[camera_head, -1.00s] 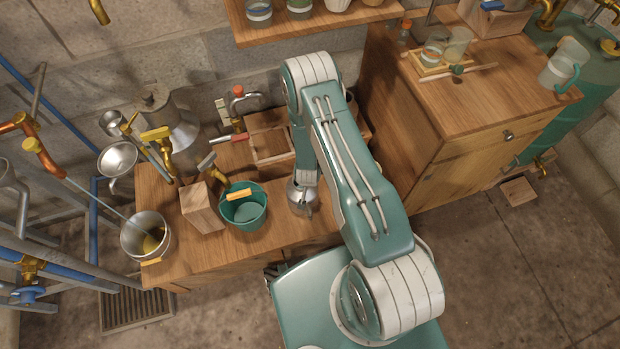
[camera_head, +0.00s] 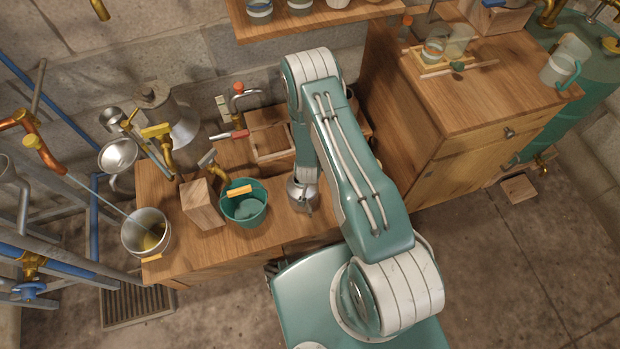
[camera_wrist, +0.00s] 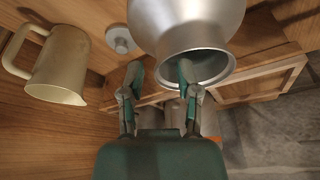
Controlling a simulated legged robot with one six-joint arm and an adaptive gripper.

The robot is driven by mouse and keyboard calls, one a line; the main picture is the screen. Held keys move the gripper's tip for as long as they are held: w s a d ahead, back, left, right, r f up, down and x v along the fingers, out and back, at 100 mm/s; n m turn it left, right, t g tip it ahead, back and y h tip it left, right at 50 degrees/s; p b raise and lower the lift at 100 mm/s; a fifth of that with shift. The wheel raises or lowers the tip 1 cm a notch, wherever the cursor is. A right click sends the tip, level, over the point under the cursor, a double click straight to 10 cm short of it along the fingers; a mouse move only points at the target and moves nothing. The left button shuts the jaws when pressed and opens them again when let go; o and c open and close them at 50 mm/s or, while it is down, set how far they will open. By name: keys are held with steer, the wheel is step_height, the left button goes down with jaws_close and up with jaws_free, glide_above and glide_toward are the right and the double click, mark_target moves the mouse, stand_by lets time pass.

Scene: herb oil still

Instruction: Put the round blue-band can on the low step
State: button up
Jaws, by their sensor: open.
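My gripper (camera_wrist: 160,75) is open in the wrist view, with nothing held between its fingers. A large silver vessel (camera_wrist: 190,22) with a round open rim lies just beyond the fingertips, close to the right finger; I cannot tell if they touch. In the head view my arm hides the fingers. I cannot pick out the round blue-band can for certain; a small jar with a bluish band (camera_head: 259,9) stands on the upper shelf, cut by the top edge. A low wooden block (camera_head: 519,188) on the floor at right may be the low step.
A teal bucket (camera_head: 245,208), a wooden block (camera_head: 202,207) and a metal pot (camera_head: 146,232) crowd the bench's left part. A wooden cabinet (camera_head: 490,95) stands right of my arm. A pale jug (camera_wrist: 62,65) is left in the wrist view.

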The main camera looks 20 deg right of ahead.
steer(key=s+a+r+n+t+y, duration=0.1)
steer(key=a+r+n+y, duration=0.2)
steer(key=r, duration=3.6)
steer(key=s+d+r+n+t+h, duration=0.1)
steer(key=s+r+n, duration=0.2)
steer(key=s+r, duration=1.6)
steer(key=shift+s+d, duration=0.25)
steer(key=shift+s, duration=0.05)
